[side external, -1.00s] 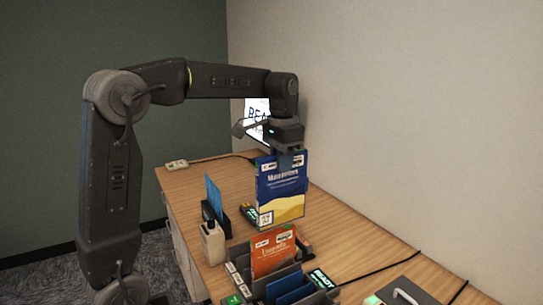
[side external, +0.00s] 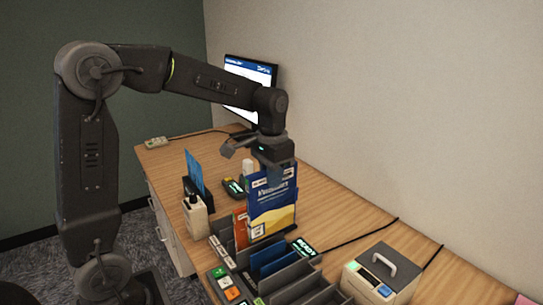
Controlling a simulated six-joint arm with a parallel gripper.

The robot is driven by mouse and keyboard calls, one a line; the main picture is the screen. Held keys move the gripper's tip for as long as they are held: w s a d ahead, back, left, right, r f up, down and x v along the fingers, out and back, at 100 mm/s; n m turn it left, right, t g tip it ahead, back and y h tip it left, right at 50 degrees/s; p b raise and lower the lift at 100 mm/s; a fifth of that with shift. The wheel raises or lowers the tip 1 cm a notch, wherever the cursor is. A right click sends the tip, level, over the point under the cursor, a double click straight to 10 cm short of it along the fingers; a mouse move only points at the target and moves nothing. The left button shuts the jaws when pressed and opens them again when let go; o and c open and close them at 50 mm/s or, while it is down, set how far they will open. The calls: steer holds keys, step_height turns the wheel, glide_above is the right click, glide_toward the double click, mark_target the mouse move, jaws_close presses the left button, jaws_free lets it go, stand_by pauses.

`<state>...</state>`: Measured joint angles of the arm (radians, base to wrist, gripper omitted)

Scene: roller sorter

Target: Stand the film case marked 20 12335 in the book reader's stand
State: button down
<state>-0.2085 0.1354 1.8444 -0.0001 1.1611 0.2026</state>
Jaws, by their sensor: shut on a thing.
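My gripper (side external: 277,162) is shut on the top edge of an upright blue case (side external: 272,203) with a yellow and white lower part, a white title and small labels. The case hangs over the back of a grey slotted rack (side external: 290,276); I cannot tell whether it touches the rack. Another blue case (side external: 268,258) sits low in a front slot. The number 20 12335 is too small to read on any case. I cannot tell which thing is the book reader's stand.
A lit READY display (side external: 303,247) is beside the rack. A white box with a handle (side external: 383,272) stands at right. A monitor (side external: 250,85) is at the back.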

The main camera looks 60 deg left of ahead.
mark_target(272, 232)
steer(key=shift+f, duration=7.15)
steer(key=c, duration=1.1)
jaws_free()
steer(key=shift+o, duration=0.2)
step_height(272, 232, up, 14)
steer(key=shift+f, duration=0.1)
